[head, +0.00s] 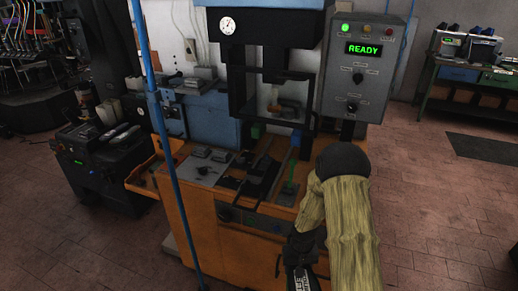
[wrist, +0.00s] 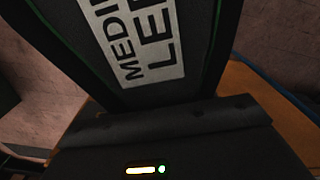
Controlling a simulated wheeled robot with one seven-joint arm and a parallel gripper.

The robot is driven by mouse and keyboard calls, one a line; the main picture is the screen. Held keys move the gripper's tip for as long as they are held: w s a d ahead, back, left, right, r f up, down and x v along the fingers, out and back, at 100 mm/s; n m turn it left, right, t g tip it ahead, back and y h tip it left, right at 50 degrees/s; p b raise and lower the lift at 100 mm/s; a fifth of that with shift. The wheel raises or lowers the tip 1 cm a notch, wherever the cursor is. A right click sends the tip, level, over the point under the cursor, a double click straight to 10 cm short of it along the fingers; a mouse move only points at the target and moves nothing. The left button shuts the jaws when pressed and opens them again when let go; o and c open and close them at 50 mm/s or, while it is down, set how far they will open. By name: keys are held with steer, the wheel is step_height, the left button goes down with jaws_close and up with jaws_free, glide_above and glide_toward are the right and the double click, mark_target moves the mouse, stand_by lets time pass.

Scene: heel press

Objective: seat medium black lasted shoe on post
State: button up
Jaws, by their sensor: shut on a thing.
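A black piece with green edging and a white label reading "MEDI…" and "LE…" (wrist: 190,88), taken as the medium lasted shoe, fills the upper wrist view. My gripper (wrist: 165,125) is shut on it. In the head view, the shoe's dark, white-lettered part (head: 298,282) shows at the bottom edge, below my sleeved arm; the rest is out of frame. It is held in front of the heel press (head: 236,80), apart from it. The post cannot be singled out among the dark fixtures (head: 262,178) on the press bed.
A control box (head: 362,72) with a green "READY" display stands at the press's right. The orange cabinet (head: 250,235) carries the press bed. A blue upright pole (head: 167,150) crosses the left side. Open brick floor (head: 450,210) lies right.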

steer(key=shift+r, duration=0.1)
steer(key=s+a+r+m+p, duration=0.1)
steer(key=a+r+p, duration=0.3)
steer(key=r, duration=0.6)
steer(key=s+a+r+m+p, duration=0.1)
steer(key=a+r+m+p, duration=0.2)
steer(key=r, duration=0.7)
steer(key=a+p, duration=0.2)
steer(key=shift+a+r, duration=0.2)
steer(key=shift+a, duration=0.15)
